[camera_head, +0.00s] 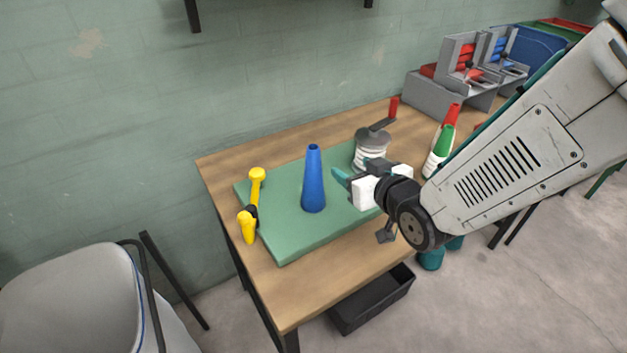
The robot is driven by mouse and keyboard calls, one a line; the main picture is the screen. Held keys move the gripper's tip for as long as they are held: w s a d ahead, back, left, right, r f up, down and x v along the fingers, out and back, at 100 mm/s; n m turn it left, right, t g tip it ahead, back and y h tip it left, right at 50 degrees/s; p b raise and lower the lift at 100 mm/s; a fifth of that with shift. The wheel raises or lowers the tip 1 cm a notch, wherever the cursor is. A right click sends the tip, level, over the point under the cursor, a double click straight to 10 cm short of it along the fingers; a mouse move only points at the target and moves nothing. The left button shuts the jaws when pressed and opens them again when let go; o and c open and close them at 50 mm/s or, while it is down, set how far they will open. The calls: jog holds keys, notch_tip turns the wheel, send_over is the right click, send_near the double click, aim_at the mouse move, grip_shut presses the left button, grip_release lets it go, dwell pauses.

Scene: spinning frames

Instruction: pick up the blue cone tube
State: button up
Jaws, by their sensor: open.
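The blue cone tube (313,182) stands upright on a green mat (285,237) on the wooden table. Its narrow end points up. My gripper (343,181) is open and empty, just to the right of the cone tube. Its teal fingertip reaches toward the tube with a small gap between them in the picture. The other finger is mostly hidden by the white and dark gripper body. My arm comes in from the right.
A yellow tool (254,203) lies at the mat's left. A grey winder with a crank (371,148) stands behind my gripper. Red, green and white cones (441,143) stand farther right. Grey machines (463,70) are at the back right. A dark bin (372,300) sits below the table.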

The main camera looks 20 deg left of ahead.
aim_at(318, 166)
jog(key=a+y, duration=0.1)
jog(key=s+a+f+y, duration=0.1)
jog(key=a, duration=0.1)
jog(key=s+a+n, duration=0.1)
jog(key=a, duration=0.1)
jog(key=shift+s+a+f+y, duration=0.15)
jog(key=shift+a+y, duration=0.1)
jog(key=shift+y, duration=0.15)
jog(key=x, duration=0.7)
jog(key=shift+w+d+f, duration=0.3)
jog(key=shift+w+d, duration=0.05)
jog(key=shift+w, duration=0.05)
grip_shut()
